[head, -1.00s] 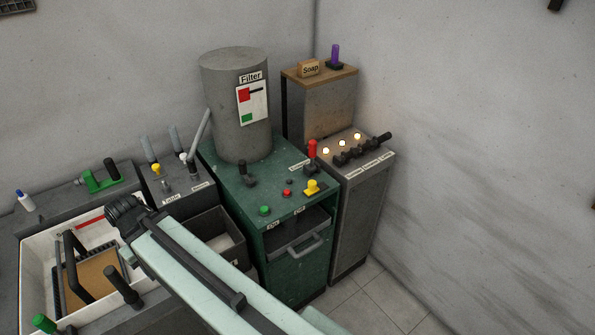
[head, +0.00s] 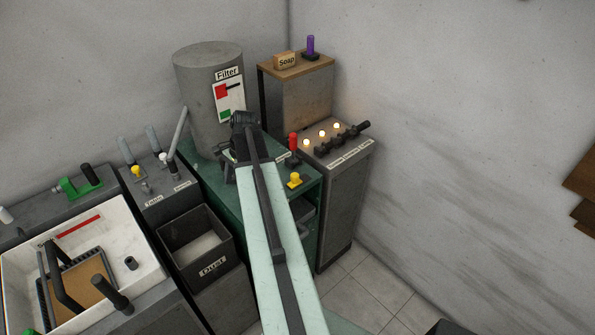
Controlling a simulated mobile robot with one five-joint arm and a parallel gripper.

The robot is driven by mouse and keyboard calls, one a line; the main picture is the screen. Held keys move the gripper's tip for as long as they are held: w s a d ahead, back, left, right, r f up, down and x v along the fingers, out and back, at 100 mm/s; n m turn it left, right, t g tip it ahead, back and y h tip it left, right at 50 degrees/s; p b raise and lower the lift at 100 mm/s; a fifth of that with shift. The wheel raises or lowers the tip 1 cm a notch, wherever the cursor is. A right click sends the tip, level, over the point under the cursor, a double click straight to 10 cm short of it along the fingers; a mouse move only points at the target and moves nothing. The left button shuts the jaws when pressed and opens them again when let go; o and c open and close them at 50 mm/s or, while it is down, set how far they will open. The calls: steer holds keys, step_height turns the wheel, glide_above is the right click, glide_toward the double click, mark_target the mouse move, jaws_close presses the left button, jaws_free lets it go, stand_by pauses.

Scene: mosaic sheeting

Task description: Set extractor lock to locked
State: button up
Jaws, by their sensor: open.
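The green extractor cabinet (head: 204,186) stands below the grey filter cylinder (head: 207,110). A red-handled lever (head: 293,143) stands upright on its top right edge, beside a small label too blurred to read. A yellow knob (head: 295,180) sits at the front right of the top. I cannot tell which control is the lock. My gripper (head: 240,150) is over the cabinet top, in front of the cylinder and left of the red lever. It is open; its fingertips are hard to make out. My arm hides the middle of the top and its small buttons.
A grey cabinet with lit lamps and black levers (head: 338,145) stands right, before a wooden-topped stand with soap (head: 286,61). A dust bin (head: 207,272), a switch panel (head: 157,183) and a white basin (head: 128,222) are left. Floor shows at right.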

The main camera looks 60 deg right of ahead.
steer(key=s+d+r+m+t, duration=0.1)
steer(key=s+d+m, duration=0.7)
steer(key=d, duration=0.6)
steer(key=m+t, duration=0.1)
steer(key=m, duration=0.2)
glide_toward(296, 175)
steer(key=f, duration=0.1)
steer(key=b+x, duration=0.6)
steer(key=x, duration=0.2)
steer(key=shift+w+a+f+b, duration=0.15)
steer(key=shift+w+b, duration=0.05)
steer(key=shift+b, duration=0.2)
jaws_close()
